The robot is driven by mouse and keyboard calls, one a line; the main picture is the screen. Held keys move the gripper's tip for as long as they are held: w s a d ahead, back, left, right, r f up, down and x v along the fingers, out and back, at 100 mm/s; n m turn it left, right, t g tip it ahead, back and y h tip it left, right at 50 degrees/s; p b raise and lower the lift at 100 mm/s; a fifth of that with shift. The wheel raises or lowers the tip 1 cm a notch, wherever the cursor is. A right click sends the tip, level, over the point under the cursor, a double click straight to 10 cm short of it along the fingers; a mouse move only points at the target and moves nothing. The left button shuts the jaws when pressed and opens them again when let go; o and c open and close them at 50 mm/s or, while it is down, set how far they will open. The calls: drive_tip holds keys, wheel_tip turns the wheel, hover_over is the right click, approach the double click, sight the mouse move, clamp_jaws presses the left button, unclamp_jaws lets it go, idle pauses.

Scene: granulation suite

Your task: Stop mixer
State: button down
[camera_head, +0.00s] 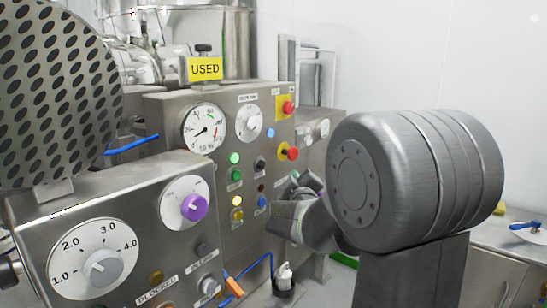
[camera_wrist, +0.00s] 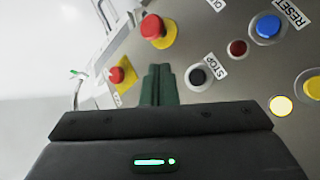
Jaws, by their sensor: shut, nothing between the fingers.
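The black stop button (camera_wrist: 197,76), labelled STOP, is on the grey mixer panel in the wrist view. In the head view it appears as a small black button (camera_head: 260,163), above a dark red lamp and a blue button. My gripper (camera_wrist: 160,68) has its two dark green fingers together with nothing between them. In the wrist view its tips are just left of the stop button, apart from it in the picture; whether they touch the panel I cannot tell. In the head view my arm hides most of the gripper.
Two red knobs on yellow plates (camera_wrist: 153,27) (camera_wrist: 116,74) are close to the fingers. The blue RESET button (camera_wrist: 267,26), dark red lamp (camera_wrist: 237,48) and lit yellow lamp (camera_wrist: 281,106) are to the right. A front control box (camera_head: 150,240) stands at the left.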

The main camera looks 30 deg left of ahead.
sight(261, 164)
drive_tip(key=shift+r, duration=0.1)
idle(0.3)
drive_tip(key=a+p, duration=0.4)
drive_tip(key=a, duration=0.4)
drive_tip(key=shift+w+a, duration=0.35)
drive_tip(key=shift+w, duration=0.1)
drive_tip(key=shift+a, duration=0.1)
idle(1.7)
drive_tip(key=shift+a+p, duration=0.3)
drive_tip(key=shift+p, duration=0.05)
